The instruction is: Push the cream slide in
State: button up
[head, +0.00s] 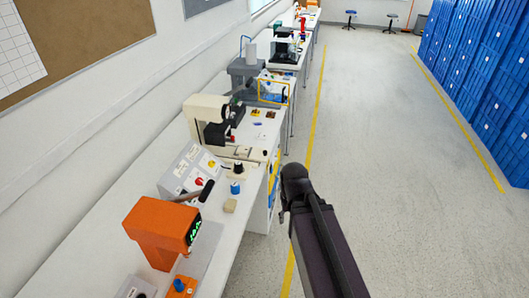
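A cream machine (206,109) with a dark front stands on the long white bench, left of centre. A low cream slide-like bar (242,153) extends right from its foot toward the bench's front edge. I cannot tell how far in it sits. My dark arm reaches up from the bottom right, over the aisle floor. Its end, with my gripper (285,207), is to the right of the bench and apart from the bar. The fingers are too small and dark to tell open from shut.
An orange machine (163,230) with a green display stands nearer on the bench. A grey sloped panel (194,171) with a red knob, a blue knob (235,188) and a small beige block (230,206) lie between. Blue crates (480,80) line the right; the aisle floor is clear.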

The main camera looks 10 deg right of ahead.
aim_at(260, 154)
jog(key=z, duration=0.05)
jog(key=i, duration=1)
jog(key=u, duration=0.05)
